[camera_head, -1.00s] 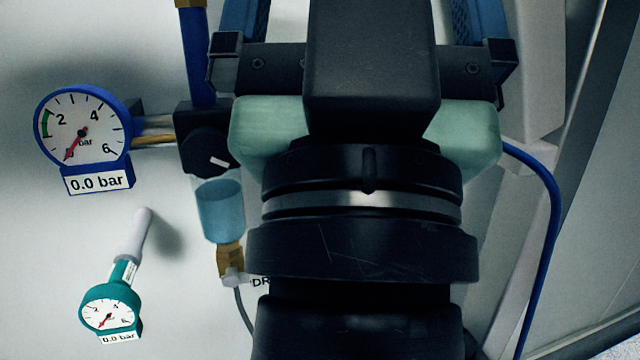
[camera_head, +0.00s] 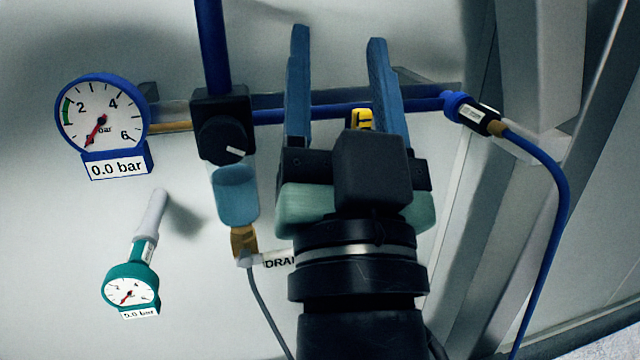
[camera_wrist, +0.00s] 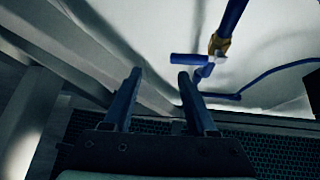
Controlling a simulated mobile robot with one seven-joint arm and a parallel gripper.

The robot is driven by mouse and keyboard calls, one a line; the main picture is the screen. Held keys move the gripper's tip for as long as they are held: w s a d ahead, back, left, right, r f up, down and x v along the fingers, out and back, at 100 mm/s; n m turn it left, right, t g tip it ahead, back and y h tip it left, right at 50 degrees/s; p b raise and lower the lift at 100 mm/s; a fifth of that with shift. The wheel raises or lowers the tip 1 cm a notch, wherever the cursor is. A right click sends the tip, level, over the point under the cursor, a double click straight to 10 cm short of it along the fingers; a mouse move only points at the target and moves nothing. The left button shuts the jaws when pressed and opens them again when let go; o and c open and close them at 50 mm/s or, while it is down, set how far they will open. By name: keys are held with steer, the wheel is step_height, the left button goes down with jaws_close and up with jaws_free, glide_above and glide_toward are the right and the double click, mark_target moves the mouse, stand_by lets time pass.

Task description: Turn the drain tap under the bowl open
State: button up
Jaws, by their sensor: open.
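The bluish bowl (camera_head: 236,193) hangs under a black regulator with a round knob (camera_head: 222,138). Below the bowl is the brass drain tap (camera_head: 243,240) with a pale piece at its lower end. A white label (camera_head: 279,260) beside it reads "DRA", the rest hidden behind my arm. My gripper (camera_head: 338,45) is right of the bowl and tap, its two blue fingers apart and pointing up in the head view. The wrist view also shows my gripper (camera_wrist: 160,74), open, with nothing held between the fingers. A brass fitting (camera_wrist: 218,42) shows beyond them; I cannot tell which part it is.
A blue pipe (camera_head: 425,105) runs behind my fingers to a coupling and a blue hose (camera_head: 558,200). A yellow piece (camera_head: 362,118) shows between the fingers. Grey beams stand at right.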

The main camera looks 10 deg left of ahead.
step_height(320, 180, down, 13)
steer(key=w+a+m+g+y+p, duration=0.2)
steer(key=m+g+p, duration=0.2)
steer(key=m, duration=0.1)
steer(key=m+g+p, duration=0.4)
steer(key=m, duration=0.4)
glide_toward(288, 261)
steer(key=shift+y, duration=0.4)
steer(key=p+x, duration=0.4)
steer(key=x, duration=0.5)
steer(key=shift+w+d, duration=0.15)
steer(key=shift+w, duration=0.05)
steer(key=shift+p+x, duration=0.35)
steer(key=shift+x, duration=0.45)
steer(key=shift+f, duration=0.1)
jaws_close()
